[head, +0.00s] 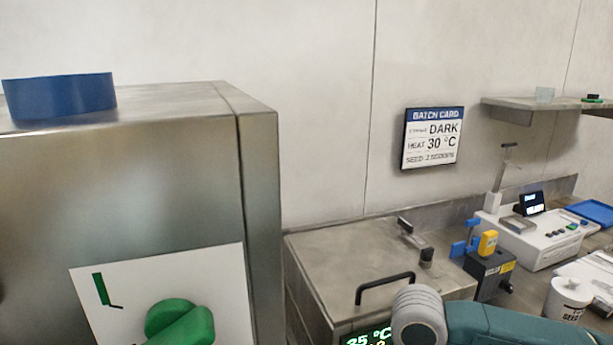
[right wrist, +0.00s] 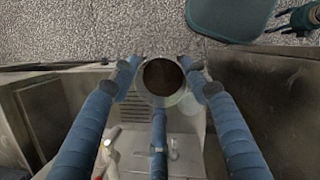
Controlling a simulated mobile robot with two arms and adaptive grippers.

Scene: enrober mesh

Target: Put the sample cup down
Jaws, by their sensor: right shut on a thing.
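In the right wrist view, the sample cup (right wrist: 160,78) is a small round cup with a pale rim and dark brown contents, seen from above. My right gripper (right wrist: 158,88) has its blue fingers closed around it, and the cup is held with its opening toward the camera. Speckled floor and metal surfaces show beyond it. The head view shows only part of my right arm at the bottom, with neither the cup nor that gripper. A small dark fingered shape at the top right of the right wrist view may be my left gripper (right wrist: 302,20); its jaws are unclear.
A steel lidded tank (head: 350,260) with a black handle stands centre. Right of it are a dark block with a yellow device (head: 488,243), a white instrument (head: 540,240), a white tub (head: 567,298) and a blue tray (head: 592,210). A tall steel cabinet (head: 120,170) fills the left.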

